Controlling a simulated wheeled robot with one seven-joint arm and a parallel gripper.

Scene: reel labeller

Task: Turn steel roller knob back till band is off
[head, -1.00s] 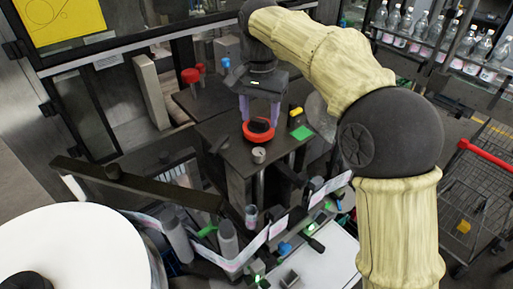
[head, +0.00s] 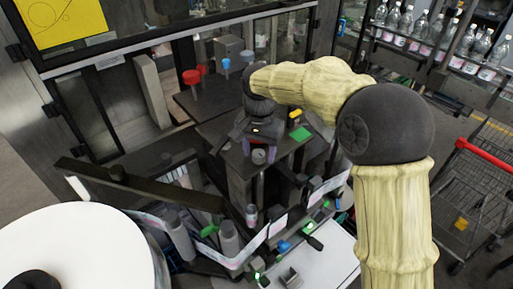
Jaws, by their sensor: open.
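A small grey metal knob (head: 259,156) stands upright on the dark top plate of the labeller; I take it as the steel roller knob. My gripper (head: 259,148) points down just behind it, its purple fingers open and apart, one on each side in the picture. I cannot tell whether either finger touches the knob. The red-rimmed black dial behind the knob is almost wholly hidden by my gripper. A pale label band (head: 237,262) with pink labels runs around grey rollers (head: 228,238) below the plate. I cannot make out a band on the knob itself.
A green patch (head: 301,134) and a yellow-topped block (head: 295,114) lie right of my gripper. Red knobs (head: 192,76) and blue knobs stand behind. A large white reel (head: 75,245) fills the lower left. A dark bar (head: 135,185) crosses at left.

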